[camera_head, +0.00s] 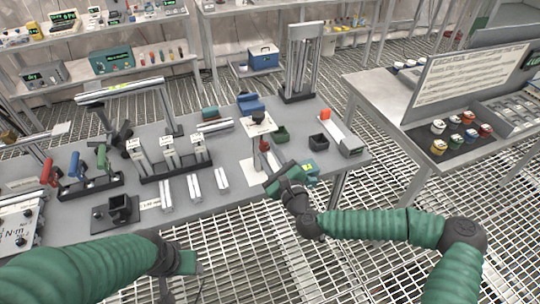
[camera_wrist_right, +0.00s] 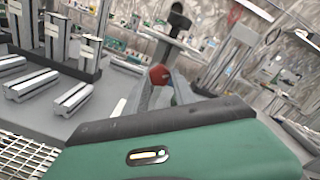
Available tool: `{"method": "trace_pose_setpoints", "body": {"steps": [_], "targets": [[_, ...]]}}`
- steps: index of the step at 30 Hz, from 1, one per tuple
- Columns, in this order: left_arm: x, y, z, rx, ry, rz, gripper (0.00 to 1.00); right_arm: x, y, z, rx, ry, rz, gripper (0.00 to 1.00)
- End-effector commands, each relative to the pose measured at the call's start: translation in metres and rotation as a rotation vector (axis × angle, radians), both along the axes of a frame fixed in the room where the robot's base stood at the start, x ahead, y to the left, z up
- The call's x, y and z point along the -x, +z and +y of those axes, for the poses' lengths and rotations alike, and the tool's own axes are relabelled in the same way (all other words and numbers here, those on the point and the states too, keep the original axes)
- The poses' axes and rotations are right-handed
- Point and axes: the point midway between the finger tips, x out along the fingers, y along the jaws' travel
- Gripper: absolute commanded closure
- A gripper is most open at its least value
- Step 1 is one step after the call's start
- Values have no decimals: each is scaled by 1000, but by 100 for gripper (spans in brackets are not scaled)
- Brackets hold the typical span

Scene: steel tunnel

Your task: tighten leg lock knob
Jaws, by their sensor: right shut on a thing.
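A small red knob (camera_head: 264,146) sits on the side of a stand with a pale top plate (camera_head: 256,127) and a black piece on top, near the table's front edge. My right gripper (camera_head: 268,158) reaches it from the front right. In the right wrist view the red knob (camera_wrist_right: 158,74) lies between the tips of the right gripper (camera_wrist_right: 164,82), which is shut on it. The fingers hide part of the knob. My left gripper (camera_head: 178,268) hangs low in front of the table, away from the stand; its fingers are not clear.
The grey worktable (camera_head: 238,188) holds metal bars, upright blocks with white labels (camera_head: 170,153), coloured-handled levers (camera_head: 88,170) and small dark bins (camera_head: 319,141) near the stand. A side table (camera_head: 385,92) with several paint pots is at right. The grating floor in front is clear.

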Motion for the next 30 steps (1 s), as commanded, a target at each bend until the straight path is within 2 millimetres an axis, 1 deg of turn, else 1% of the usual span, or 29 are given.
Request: {"method": "trace_pose_setpoints", "body": {"steps": [1, 9, 15, 21, 30], "targets": [[0, -2, 0, 0, 0, 0, 42, 1, -7, 0, -42, 2, 30, 100], [0, -7, 0, 0, 0, 0, 42, 2, -9, 2, -274, 2, 118, 100], [0, -10, 0, 0, 0, 0, 42, 2, -9, 3, -415, 3, 173, 100], [0, -12, 0, 0, 0, 0, 42, 2, -9, 3, -511, 3, 210, 100], [0, -13, 0, 0, 0, 0, 42, 2, -8, 4, -573, 3, 233, 100]]}}
